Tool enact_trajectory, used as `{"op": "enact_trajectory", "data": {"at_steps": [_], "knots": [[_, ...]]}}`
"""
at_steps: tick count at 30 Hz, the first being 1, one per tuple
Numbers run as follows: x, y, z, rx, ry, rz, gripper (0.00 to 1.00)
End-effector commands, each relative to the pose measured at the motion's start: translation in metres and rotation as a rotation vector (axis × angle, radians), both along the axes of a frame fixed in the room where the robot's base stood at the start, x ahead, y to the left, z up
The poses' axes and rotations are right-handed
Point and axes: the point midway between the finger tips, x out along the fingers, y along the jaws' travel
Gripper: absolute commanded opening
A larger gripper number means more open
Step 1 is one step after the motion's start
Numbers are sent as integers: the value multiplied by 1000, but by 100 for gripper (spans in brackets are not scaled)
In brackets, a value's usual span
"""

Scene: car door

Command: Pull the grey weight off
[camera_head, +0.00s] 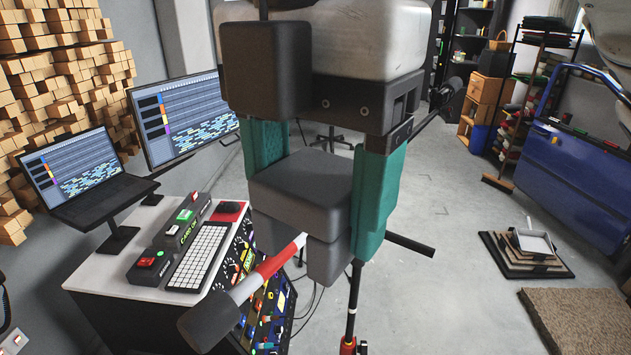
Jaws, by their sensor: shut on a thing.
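My gripper (318,190) is in the middle of the camera_head view, with two teal fingers. It is shut on the grey weight (300,188), a dark grey block with rounded edges. The block sits between the fingers, and a smaller grey part shows below it. A bar with red and white bands (280,262) and a dark grey end runs to the lower left from beneath the block. The block hides where this bar meets it, so I cannot tell whether they touch.
A white-topped desk (110,270) with a laptop (85,178), monitor (185,115) and keyboard (200,255) stands at left. A black rod (353,300) rises below the gripper. A blue car door (580,170) stands at right. The floor between is mostly clear.

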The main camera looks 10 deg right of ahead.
Motion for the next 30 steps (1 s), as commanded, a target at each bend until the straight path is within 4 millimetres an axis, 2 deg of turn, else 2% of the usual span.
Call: {"op": "enact_trajectory", "data": {"at_steps": [21, 30], "knots": [[0, 0, 23, 1, -1, -1, 13], [0, 0, 24, 1, -1, 0, 13]]}}
